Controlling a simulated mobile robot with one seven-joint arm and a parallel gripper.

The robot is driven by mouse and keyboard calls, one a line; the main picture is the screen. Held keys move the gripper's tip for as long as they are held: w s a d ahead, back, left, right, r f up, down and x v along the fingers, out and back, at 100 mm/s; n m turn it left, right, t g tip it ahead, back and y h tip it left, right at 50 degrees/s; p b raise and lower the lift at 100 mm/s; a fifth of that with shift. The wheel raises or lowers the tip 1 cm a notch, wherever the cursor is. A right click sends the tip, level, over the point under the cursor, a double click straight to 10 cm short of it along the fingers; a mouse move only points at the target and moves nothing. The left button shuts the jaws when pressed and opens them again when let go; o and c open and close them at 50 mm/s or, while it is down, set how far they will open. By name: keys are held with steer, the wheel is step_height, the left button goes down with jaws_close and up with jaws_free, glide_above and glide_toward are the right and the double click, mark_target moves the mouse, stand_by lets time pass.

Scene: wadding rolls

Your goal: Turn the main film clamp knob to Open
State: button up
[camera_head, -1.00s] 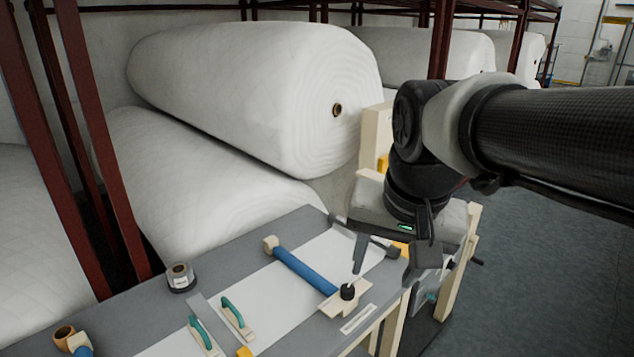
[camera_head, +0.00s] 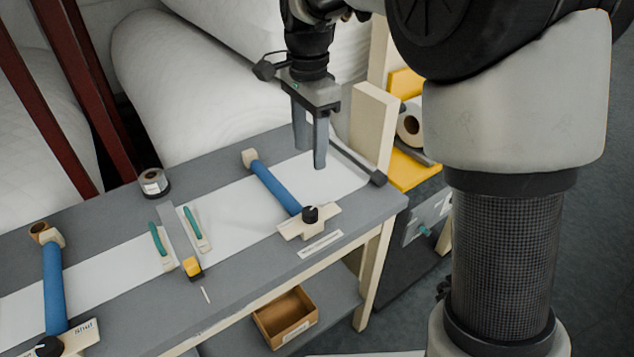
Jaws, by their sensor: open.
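Two blue roller bars with black knobs are in view. One black knob (camera_head: 310,214) sits on a cream block (camera_head: 292,229) at the near end of the right blue bar (camera_head: 275,187). The other black knob (camera_head: 48,347) is at the bottom left edge, partly cut off, at the end of the left blue bar (camera_head: 53,287). The labels are too small to read, so I cannot tell which knob is the main film clamp's or how it is set. My gripper (camera_head: 310,157) is open and empty, pointing down above the table's far right part, behind and apart from the right knob.
White film (camera_head: 228,222) runs along the grey table (camera_head: 115,225). Two green-handled tools (camera_head: 196,226) and a yellow-ended strip (camera_head: 192,267) lie mid-table. A tape roll (camera_head: 154,182) stands at the back. A cream post (camera_head: 373,130) rises right of my gripper. A cardboard box (camera_head: 286,316) is below.

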mark_target(310, 210)
step_height(310, 210, down, 18)
steer(key=shift+w+r+b, duration=0.1)
steer(key=shift+r+b, duration=0.1)
steer(key=shift+b, duration=0.3)
steer(key=c, duration=1.1)
steer(key=shift+o, duration=0.2)
